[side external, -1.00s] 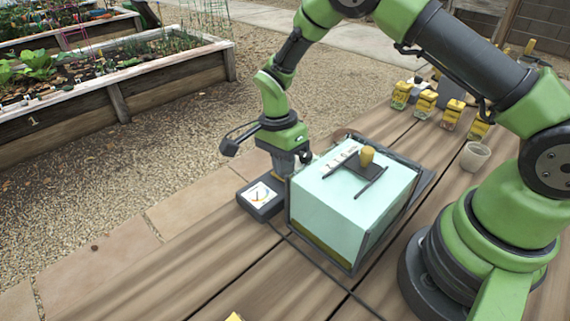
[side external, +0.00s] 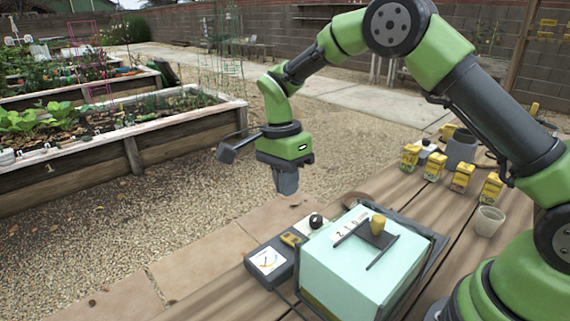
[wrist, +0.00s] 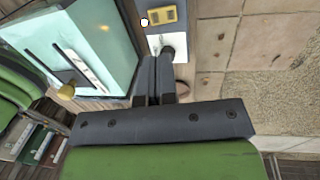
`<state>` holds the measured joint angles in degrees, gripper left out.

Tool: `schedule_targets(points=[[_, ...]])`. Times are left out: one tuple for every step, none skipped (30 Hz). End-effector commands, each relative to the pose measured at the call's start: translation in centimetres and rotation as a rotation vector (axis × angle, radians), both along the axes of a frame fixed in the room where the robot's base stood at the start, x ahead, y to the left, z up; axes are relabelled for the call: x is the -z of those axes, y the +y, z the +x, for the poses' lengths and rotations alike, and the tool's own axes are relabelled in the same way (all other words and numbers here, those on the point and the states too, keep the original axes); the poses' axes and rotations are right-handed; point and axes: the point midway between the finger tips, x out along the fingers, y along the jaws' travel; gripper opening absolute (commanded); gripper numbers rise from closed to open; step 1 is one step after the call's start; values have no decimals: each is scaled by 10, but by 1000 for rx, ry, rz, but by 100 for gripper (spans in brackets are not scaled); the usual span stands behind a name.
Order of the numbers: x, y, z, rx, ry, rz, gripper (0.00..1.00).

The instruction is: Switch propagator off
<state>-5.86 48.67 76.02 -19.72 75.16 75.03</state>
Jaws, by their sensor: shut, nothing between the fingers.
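The propagator (side external: 350,270) is a pale teal box with a dark frame and a yellow knob (side external: 378,224) on its lid. Its grey control unit (side external: 258,278) lies along its left side, with a dial card (side external: 268,260), a yellow switch (side external: 291,239) and a black round knob (side external: 316,221). The wrist view shows the yellow switch (wrist: 163,17) with a small white round spot beside it; its on or off position cannot be told. My gripper (side external: 287,190) is shut and empty, raised above the black-knob end of the unit. Its fingers (wrist: 154,66) point down, apart from everything.
Several yellow seed packets (side external: 435,165), a pale cup (side external: 487,221) and a grey can (side external: 461,149) stand on the wooden table behind the propagator. A raised bed (side external: 120,135) stands beyond gravel on the left. The air around my gripper is clear.

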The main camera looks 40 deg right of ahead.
Motion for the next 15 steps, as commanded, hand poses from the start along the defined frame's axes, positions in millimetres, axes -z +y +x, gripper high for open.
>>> schedule_targets(points=[[-10, 0, 2, 1, -5, 1, 0], [-15, 0, 3, 2, -5, 1, 0], [-20, 0, 4, 1, -4, 0, 0], [-24, 0, 4, 0, -3, 0, 0], [-27, 0, 5, 1, -3, 0, 0], [-31, 0, 5, 2, -1, 0, 0], [-33, 0, 5, 1, -2, 0, 0], [-35, 0, 5, 1, -1, 0, 0], [-36, 0, 5, 1, -1, 0, 0], [-37, 0, 5, 1, -1, 0, 0], [-38, 0, 5, 1, 0, 0, 0], [-38, 0, 5, 1, 0, 0, 0], [-38, 0, 5, 1, 0, 0, 0], [-38, 0, 5, 1, 1, 0, 0], [-38, 0, 5, 1, 1, 0, 0]])
